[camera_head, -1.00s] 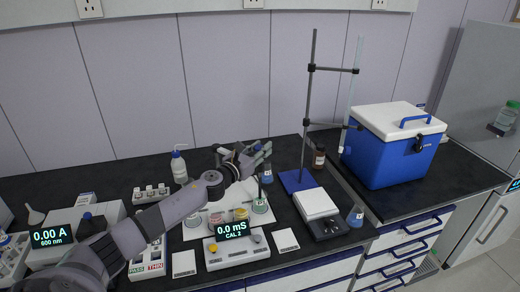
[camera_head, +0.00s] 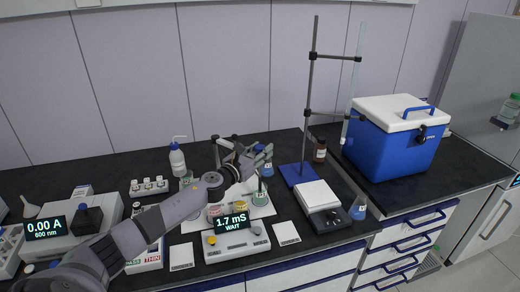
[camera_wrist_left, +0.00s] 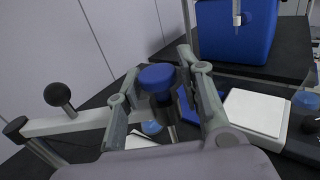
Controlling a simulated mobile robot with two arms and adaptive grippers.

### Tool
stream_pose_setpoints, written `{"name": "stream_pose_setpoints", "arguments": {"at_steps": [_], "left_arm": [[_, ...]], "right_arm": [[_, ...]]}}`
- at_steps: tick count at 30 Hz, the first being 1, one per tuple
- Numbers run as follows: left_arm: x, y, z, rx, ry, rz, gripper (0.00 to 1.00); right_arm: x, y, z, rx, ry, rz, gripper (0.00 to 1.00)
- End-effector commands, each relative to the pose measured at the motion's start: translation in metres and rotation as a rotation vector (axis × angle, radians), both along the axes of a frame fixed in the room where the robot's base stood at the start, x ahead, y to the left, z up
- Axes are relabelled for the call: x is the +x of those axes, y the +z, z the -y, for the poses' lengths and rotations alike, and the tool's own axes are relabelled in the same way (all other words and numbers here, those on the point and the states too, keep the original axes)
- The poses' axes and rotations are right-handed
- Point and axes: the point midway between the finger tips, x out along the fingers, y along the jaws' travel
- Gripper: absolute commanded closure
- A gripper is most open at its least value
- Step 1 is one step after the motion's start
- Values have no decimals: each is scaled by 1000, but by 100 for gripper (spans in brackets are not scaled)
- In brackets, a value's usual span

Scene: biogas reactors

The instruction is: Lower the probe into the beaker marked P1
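My left gripper (camera_head: 246,160) is above the back right of the white mat (camera_head: 267,212). In the left wrist view its fingers (camera_wrist_left: 163,92) flank the blue-capped probe (camera_wrist_left: 157,76), close on both sides, and appear shut on it. In the head view the dark probe shaft goes down at the beaker with green contents (camera_head: 261,198), apparently inside it. Its label is too small to read. Beakers with pink (camera_head: 215,211) and yellow contents stand left of it, partly hidden by my arm and the meter. The meter (camera_head: 236,240) reads 1.7 mS, WAIT. My right gripper is not in view.
A stand with a metal rod (camera_head: 308,110) rises from a blue base right of the mat. A wash bottle (camera_head: 177,160) stands behind my arm.

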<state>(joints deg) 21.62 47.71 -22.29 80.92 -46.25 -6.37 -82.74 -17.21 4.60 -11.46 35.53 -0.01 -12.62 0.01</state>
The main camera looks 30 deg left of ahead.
Motion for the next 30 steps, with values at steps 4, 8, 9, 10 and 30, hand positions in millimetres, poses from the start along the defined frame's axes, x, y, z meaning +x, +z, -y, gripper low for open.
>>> {"name": "stream_pose_setpoints", "arguments": {"at_steps": [4, 8, 9, 10, 30], "left_arm": [[0, 2, 0, 0, 1, 4, 53], [1, 3, 0, 0, 1, 5, 52], [1, 3, 0, 0, 1, 5, 52], [1, 3, -1, 0, 1, 5, 52], [-65, 1, -2, 1, 0, 1, 52]], "right_arm": [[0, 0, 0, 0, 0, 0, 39], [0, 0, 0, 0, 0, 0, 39], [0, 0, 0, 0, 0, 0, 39], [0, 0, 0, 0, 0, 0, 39], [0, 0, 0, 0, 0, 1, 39]]}}
